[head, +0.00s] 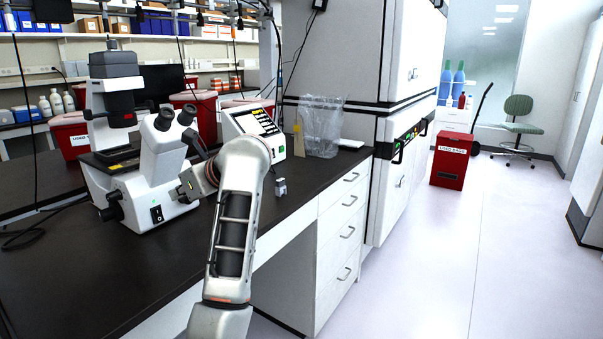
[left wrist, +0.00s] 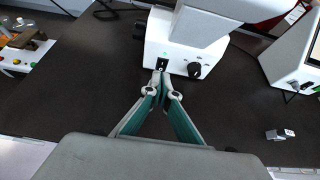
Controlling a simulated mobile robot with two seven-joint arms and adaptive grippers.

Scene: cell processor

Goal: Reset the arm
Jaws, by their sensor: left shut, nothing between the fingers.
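My left arm reaches up over the dark bench in the head view. Its left gripper (head: 186,187) is mostly hidden behind the wrist there. In the left wrist view the left gripper (left wrist: 161,75) is shut, its fingertips together and empty. The fingertips appear in front of the white base of the microscope (left wrist: 205,25), near its switch; I cannot tell whether they touch it. The microscope (head: 160,165) stands upright on the bench in the head view. My right gripper is in neither view.
A small grey block (head: 281,187) lies on the bench (head: 60,275) near its front edge. A white device with a screen (head: 255,128) and a clear bag-lined bin (head: 321,130) stand behind. A red box (head: 451,168) stands on the floor at right. The floor at right is mostly clear.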

